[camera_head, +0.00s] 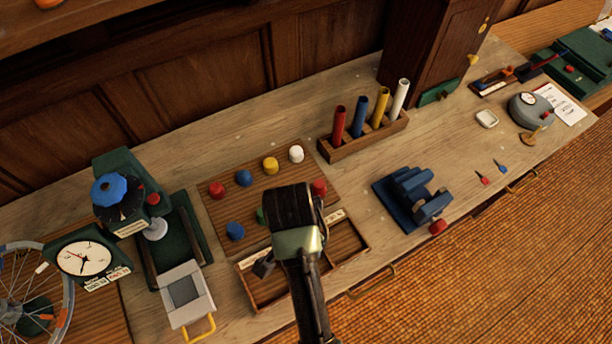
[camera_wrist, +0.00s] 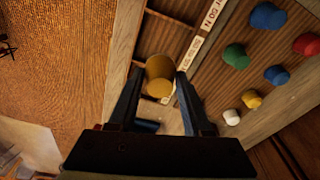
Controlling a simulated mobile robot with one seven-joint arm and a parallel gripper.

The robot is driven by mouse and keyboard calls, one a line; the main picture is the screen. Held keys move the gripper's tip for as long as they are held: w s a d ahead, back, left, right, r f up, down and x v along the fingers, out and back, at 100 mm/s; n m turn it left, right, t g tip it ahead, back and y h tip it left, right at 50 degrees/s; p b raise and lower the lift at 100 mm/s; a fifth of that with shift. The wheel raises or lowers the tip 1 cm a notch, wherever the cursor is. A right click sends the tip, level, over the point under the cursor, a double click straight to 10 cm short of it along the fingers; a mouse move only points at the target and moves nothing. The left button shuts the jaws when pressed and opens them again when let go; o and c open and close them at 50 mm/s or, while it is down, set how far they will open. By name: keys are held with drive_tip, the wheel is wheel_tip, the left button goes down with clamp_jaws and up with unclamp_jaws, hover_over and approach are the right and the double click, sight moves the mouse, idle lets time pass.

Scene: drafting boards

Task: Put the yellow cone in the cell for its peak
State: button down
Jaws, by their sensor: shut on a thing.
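The yellow cone (camera_wrist: 158,72) is held between the fingers of my gripper (camera_wrist: 159,82) in the wrist view; its lower end is partly hidden. It looks like a short rounded cylinder from this angle. It is above the divided wooden tray (camera_head: 367,250); I cannot tell its height or whether it touches a cell. A pale label strip (camera_wrist: 192,48) with dark lettering runs along the tray, too small and angled to read fully. In the head view my arm hides the cone and the tray's middle.
A peg board (camera_head: 212,209) behind the tray holds several coloured pieces, including another yellow piece (camera_head: 271,166) and a red one (camera_head: 319,187) close to my arm. A blue vice-like device (camera_head: 410,197) stands to the right. A grey-and-green device (camera_head: 187,292) stands to the left.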

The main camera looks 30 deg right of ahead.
wheel_tip(320, 180, down, 10)
drive_tip(key=shift+r+p, duration=0.15)
drive_tip(key=shift+p, duration=0.3)
drive_tip(key=c, duration=0.6)
unclamp_jaws()
